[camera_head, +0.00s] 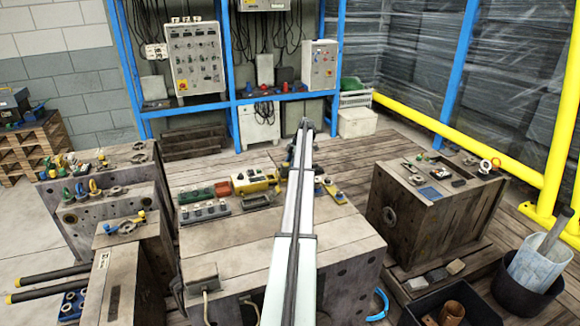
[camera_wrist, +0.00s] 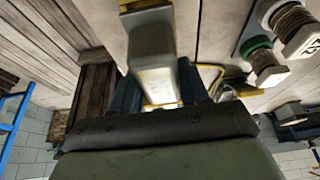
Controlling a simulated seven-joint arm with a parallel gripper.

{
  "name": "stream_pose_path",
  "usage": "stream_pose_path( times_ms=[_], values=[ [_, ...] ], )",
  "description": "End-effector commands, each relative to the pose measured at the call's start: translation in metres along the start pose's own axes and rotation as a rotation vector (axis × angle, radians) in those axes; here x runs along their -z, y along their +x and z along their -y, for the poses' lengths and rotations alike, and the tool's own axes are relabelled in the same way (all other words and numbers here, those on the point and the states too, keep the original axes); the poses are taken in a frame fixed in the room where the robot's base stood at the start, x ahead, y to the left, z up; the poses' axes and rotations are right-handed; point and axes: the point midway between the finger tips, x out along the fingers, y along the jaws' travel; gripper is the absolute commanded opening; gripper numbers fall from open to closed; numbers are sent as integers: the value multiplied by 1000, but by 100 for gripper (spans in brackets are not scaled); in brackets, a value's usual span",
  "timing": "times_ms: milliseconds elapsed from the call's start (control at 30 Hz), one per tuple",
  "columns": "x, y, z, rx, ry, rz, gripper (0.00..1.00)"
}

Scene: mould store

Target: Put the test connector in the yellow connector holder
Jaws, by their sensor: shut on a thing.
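My gripper (camera_wrist: 158,88) is shut on a pale grey block-shaped connector (camera_wrist: 152,48), with one dark finger on each side of it. Yellow edging shows around the connector's far end and near the fingers; I cannot tell whether it belongs to the connector or to a holder. In the head view a yellow block (camera_head: 254,181), which looks like the yellow connector holder, sits on the large mould block, just left of my arm. My arm reaches away over that block and hides the gripper and the connector in the head view.
A red-and-green connector row (camera_head: 205,193) and a grey connector strip (camera_head: 204,210) lie left of the yellow block. Small parts (camera_head: 331,190) lie right of my arm. The near top of the mould block (camera_head: 235,250) is mostly clear. Another mould block (camera_head: 425,215) stands right.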

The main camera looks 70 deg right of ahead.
Motion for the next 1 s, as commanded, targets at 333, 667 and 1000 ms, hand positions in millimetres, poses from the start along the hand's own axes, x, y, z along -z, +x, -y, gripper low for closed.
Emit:
stream_pose_path(
  times_ms=[333, 667, 1000],
  values=[
    [0, 0, 0, 0, 0, 0, 4],
    [-1, 3, 0, 0, 0, 0, 4],
    [-3, 8, 0, 0, 0, 0, 4]
  ],
)
